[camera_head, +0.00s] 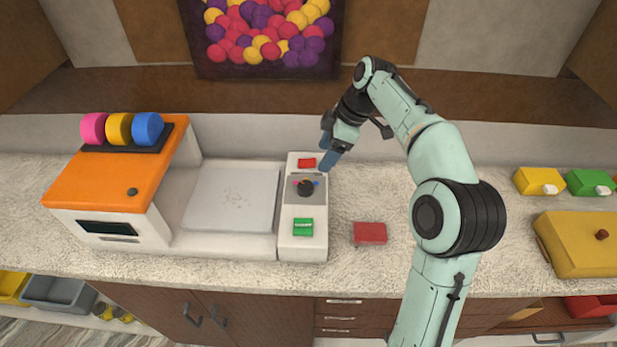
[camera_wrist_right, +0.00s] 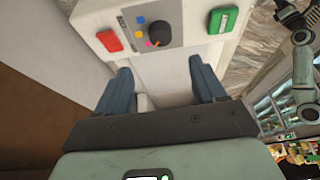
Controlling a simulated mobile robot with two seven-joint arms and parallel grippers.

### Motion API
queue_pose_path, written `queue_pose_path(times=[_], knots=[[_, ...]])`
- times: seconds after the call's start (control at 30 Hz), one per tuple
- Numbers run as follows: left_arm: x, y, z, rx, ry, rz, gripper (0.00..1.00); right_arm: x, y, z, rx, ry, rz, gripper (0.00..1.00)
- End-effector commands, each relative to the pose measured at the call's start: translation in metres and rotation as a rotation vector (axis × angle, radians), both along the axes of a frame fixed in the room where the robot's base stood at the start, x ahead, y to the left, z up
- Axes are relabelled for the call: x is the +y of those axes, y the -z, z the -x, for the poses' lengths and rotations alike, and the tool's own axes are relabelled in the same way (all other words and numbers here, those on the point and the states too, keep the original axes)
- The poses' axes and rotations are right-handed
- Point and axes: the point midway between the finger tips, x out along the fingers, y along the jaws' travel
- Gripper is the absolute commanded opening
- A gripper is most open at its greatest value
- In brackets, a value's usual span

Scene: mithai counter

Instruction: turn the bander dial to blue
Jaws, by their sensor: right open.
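The bander has an orange housing (camera_head: 110,183) with pink, yellow and blue spools on top, and a white control panel (camera_head: 290,242) at its right side. The black dial (camera_head: 305,188) sits mid-panel with small coloured dots along its far side. The dial also shows in the right wrist view (camera_wrist_right: 158,34), with a blue dot (camera_wrist_right: 140,19) and a pink dot (camera_wrist_right: 149,44) beside it. A small orange mark on the knob seems to lie nearest pink. My right gripper (camera_head: 327,151) is open and empty beyond the panel's far end, apart from the dial. My left gripper is not seen.
A red button (camera_head: 306,163) and a green button (camera_head: 303,227) flank the dial on the panel. A red block (camera_head: 370,233) lies on the counter to the right. A yellow box (camera_head: 580,243) stands farther right. The wall rises close behind my right gripper.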

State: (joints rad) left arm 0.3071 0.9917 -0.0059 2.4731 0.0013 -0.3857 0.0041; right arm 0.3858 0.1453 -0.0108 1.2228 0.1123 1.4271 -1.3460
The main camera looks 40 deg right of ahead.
Motion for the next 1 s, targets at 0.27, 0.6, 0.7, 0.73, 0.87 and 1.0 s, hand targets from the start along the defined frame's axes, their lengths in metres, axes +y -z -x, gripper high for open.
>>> queue_pose_path(times=[0.27,0.6,0.7,0.73,0.87,1.0], knots=[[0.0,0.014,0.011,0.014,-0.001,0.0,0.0,0.018,0.057,-0.013,0.007,-0.004,-0.002,0.7],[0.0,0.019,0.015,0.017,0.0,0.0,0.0,0.033,0.105,-0.027,0.003,-0.001,-0.001,0.7],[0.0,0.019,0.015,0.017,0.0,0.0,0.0,0.035,0.11,-0.029,0.002,-0.001,0.0,0.7],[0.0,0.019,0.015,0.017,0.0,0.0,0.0,0.035,0.111,-0.029,0.001,0.0,0.0,0.7],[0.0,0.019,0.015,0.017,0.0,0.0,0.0,0.036,0.112,-0.03,0.0,0.0,0.0,0.7],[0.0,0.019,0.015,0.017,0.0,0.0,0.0,0.035,0.112,-0.029,0.0,0.0,0.0,0.7]])
